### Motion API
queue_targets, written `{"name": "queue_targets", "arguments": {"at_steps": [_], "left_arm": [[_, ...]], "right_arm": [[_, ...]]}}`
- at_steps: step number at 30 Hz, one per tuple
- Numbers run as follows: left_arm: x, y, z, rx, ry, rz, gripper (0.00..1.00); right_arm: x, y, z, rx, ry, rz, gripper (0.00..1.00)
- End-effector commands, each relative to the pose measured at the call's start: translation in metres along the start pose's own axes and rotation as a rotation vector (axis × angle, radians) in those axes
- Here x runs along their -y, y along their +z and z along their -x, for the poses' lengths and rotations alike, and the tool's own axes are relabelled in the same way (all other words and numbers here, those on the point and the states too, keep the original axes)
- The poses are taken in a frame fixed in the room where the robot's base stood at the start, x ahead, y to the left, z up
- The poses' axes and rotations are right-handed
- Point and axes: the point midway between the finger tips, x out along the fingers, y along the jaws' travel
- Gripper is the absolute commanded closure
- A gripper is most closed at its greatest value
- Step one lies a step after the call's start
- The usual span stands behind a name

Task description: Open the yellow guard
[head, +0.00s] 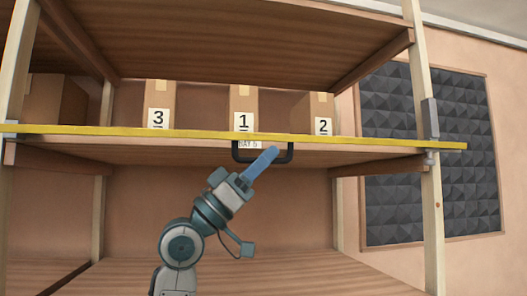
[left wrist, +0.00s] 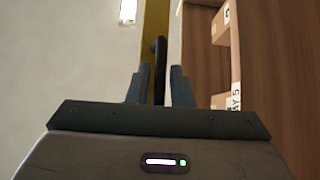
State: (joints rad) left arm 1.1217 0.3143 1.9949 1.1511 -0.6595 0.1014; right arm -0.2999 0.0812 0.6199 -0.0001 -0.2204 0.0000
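The yellow guard (head: 380,143) is a long thin bar lying level across the front edge of the middle shelf. A black U-shaped handle (head: 290,153) hangs from it near the middle. My left gripper (head: 266,158) reaches up to the handle and overlaps its lower right part in the head view. In the left wrist view, the dark handle (left wrist: 160,60) runs between the two fingertips (left wrist: 160,80), with a small gap on each side. The yellow guard (left wrist: 151,20) shows behind it. My left gripper is open around the handle. My right gripper is in neither view.
Cardboard boxes numbered 3 (head: 160,97), 1 (head: 244,98) and 2 (head: 318,104) stand on the middle shelf behind the guard. A grey latch-like fitting (head: 430,118) is on the right post. The lower shelf looks clear. Dark foam panels (head: 425,155) cover the wall at right.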

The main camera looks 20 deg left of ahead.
Motion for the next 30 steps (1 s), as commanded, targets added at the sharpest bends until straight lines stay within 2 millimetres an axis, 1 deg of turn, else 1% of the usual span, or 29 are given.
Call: {"name": "queue_targets", "arguments": {"at_steps": [8,11,12,18,25,30], "left_arm": [[0.000,0.000,-0.001,0.000,0.000,-0.001,0.80],[0.000,0.000,-0.001,0.000,0.000,-0.001,0.98],[0.000,0.000,-0.001,0.000,0.000,-0.001,1.00],[-0.001,-0.001,-0.002,-0.001,0.000,-0.001,1.00],[-0.011,-0.016,-0.017,-0.004,0.002,-0.003,1.00],[-0.011,-0.016,-0.017,-0.002,0.000,-0.002,1.00]], "right_arm": [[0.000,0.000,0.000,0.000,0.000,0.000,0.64],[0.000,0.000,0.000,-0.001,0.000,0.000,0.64],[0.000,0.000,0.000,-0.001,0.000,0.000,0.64],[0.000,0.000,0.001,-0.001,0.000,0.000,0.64],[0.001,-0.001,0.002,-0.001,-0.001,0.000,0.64],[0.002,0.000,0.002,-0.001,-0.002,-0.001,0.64]]}}
